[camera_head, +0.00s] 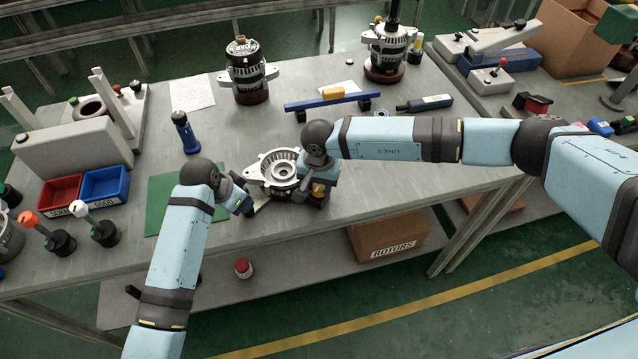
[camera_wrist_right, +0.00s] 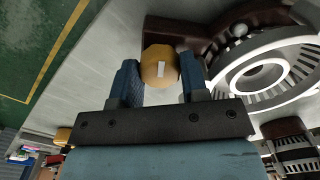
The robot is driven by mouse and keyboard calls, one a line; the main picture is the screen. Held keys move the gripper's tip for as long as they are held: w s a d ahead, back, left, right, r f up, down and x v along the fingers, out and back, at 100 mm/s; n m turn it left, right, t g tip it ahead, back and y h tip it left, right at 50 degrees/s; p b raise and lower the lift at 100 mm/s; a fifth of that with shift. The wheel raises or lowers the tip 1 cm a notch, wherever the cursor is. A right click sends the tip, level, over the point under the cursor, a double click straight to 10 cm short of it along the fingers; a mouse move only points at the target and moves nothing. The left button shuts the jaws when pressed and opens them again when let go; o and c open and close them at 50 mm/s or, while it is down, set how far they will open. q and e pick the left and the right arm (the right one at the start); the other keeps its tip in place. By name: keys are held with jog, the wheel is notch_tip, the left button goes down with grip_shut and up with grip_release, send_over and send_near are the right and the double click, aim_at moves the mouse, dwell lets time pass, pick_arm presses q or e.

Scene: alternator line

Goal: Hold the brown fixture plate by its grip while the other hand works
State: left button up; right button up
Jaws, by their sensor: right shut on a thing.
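The brown fixture plate (camera_wrist_right: 192,27) shows in the right wrist view, mostly hidden under a silver alternator housing (camera_wrist_right: 255,75). Its yellow-orange round grip (camera_wrist_right: 160,66) lies between the two blue fingers of my right gripper (camera_wrist_right: 160,82), which is shut on it. In the head view the housing (camera_head: 277,168) sits near the table's front edge. My right gripper (camera_head: 318,188) is at its right side and hides most of the plate there. My left gripper (camera_head: 243,205) is low at the housing's left side; its fingers are too small and dark to tell open from shut.
A green mat (camera_head: 165,215) lies left of the housing, with red (camera_head: 60,193) and blue (camera_head: 105,186) bins beyond it. A blue tool (camera_head: 185,132) stands behind my left arm. A blue rack (camera_head: 325,101) and two assembled alternators (camera_head: 247,72) stand farther back.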

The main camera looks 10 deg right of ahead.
aim_at(319, 186)
jog(key=m, duration=0.7)
dwell(0.6)
jog(key=o, duration=0.9)
jog(key=shift+o, duration=0.2)
notch_tip(319, 186, up, 12)
